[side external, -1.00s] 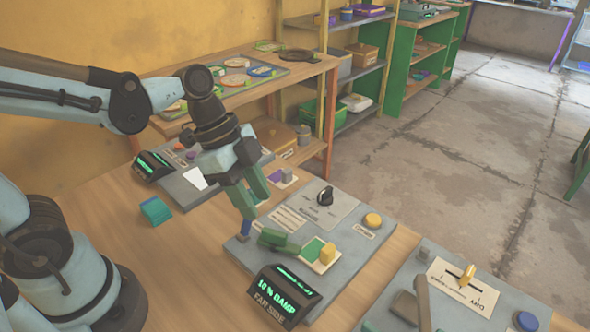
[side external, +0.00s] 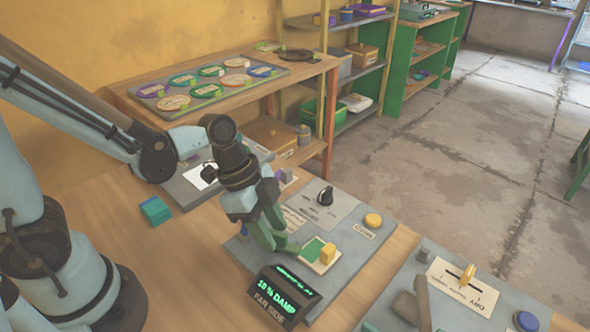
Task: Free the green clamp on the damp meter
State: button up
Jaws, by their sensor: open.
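The damp meter is a grey panel (side external: 335,275) on the wooden bench. Its black readout block (side external: 284,292) shows "10 % DAMP" and "FAR SIDE" in front. The green clamp (side external: 291,247) lies low on the panel, beside a pale pad with a green square (side external: 314,249) and a yellow block (side external: 328,253). My gripper (side external: 274,244) points down at the clamp's left part, its green fingers open. The fingers cover much of the clamp, and I cannot tell whether they touch it. A small blue piece (side external: 244,229) shows left of the fingers.
The panel also carries a black knob (side external: 325,196) and a yellow button (side external: 373,220). Another panel (side external: 480,290) with a yellow slider stands to the right. A teal block (side external: 155,210) lies on the bench left. A shelf with round discs (side external: 209,91) stands behind.

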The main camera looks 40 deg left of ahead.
jog(key=shift+c, duration=0.3)
grip_shut()
jog(key=shift+n, duration=0.3)
jog(key=n, duration=0.1)
jog(key=n+t+y, duration=0.1)
jog(key=n, duration=0.1)
jog(key=shift+s+n, duration=0.2)
jog(key=shift+n, duration=0.1)
jog(key=n, duration=0.1)
jog(key=n+y, duration=0.1)
jog(key=n, duration=0.1)
jog(key=n+t, duration=0.1)
jog(key=shift+s+d+n, duration=0.1)
jog(key=shift+d+n, duration=0.15)
jog(key=shift+n, duration=0.05)
jog(key=n+y, duration=0.2)
jog(key=n, duration=0.2)
jog(key=shift+d+t, duration=0.1)
jog(key=shift+t, duration=0.3)
jog(key=n+y, duration=0.1)
jog(key=n, duration=0.4)
jog(key=shift+d+y, duration=0.15)
jog(key=shift+y, duration=0.25)
jog(key=shift+f+g, duration=0.1)
jog(key=shift+g, duration=0.2)
